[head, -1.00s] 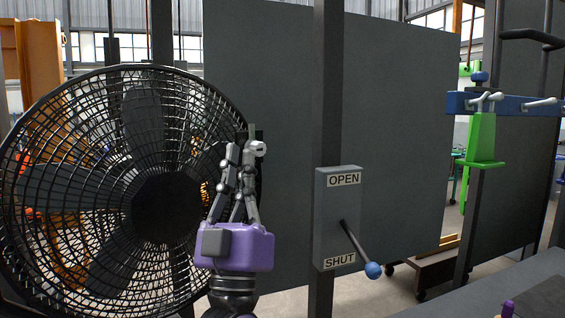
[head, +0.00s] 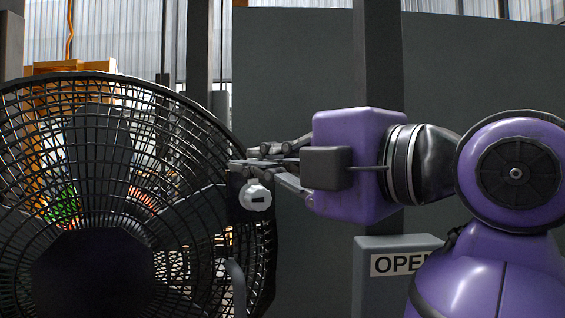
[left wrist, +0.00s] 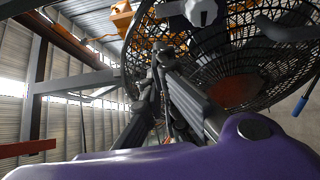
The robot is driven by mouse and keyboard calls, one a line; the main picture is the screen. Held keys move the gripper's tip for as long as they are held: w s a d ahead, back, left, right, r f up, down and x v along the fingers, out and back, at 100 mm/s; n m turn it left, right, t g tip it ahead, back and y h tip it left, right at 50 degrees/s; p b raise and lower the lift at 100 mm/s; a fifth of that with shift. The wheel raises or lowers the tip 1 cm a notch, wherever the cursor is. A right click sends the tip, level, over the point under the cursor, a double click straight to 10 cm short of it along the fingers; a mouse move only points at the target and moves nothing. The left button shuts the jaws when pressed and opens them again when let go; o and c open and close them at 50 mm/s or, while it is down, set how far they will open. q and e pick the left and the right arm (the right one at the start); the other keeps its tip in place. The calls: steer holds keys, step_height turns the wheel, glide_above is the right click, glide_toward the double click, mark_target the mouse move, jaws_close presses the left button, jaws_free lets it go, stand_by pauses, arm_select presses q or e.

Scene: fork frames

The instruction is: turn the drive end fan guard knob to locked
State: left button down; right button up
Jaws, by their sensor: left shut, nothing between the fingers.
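The fan guard knob, a pale grey-white round knob (head: 255,196), sits on a dark bracket at the right rim of the large black fan guard (head: 190,130). It also shows at the top of the left wrist view (left wrist: 201,11). Its marking is too small to read. My left gripper (head: 243,163) points left in the head view, with its grey fingers shut and empty. The fingertips appear just above the knob, at the guard's edge. I cannot tell whether they touch the knob or bracket. My right gripper is in neither view.
A grey box (head: 366,290) with an "OPEN" label stands at lower right, partly hidden by my arm. A blue handle end (left wrist: 299,107) shows at the right of the left wrist view. Dark panels (head: 300,60) and posts stand behind.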

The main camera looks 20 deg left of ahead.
mark_target(255, 189)
arm_select(q)
steer(key=a, duration=0.7)
steer(key=w+a, duration=0.1)
steer(key=a, duration=0.2)
steer(key=shift+a+r+p, duration=0.1)
steer(key=shift+a+p, duration=0.2)
steer(key=shift+p, duration=0.1)
steer(key=w+d, duration=0.2)
steer(key=shift+w+d, duration=0.25)
steer(key=shift+w, duration=0.15)
steer(key=shift+w+d, duration=0.2)
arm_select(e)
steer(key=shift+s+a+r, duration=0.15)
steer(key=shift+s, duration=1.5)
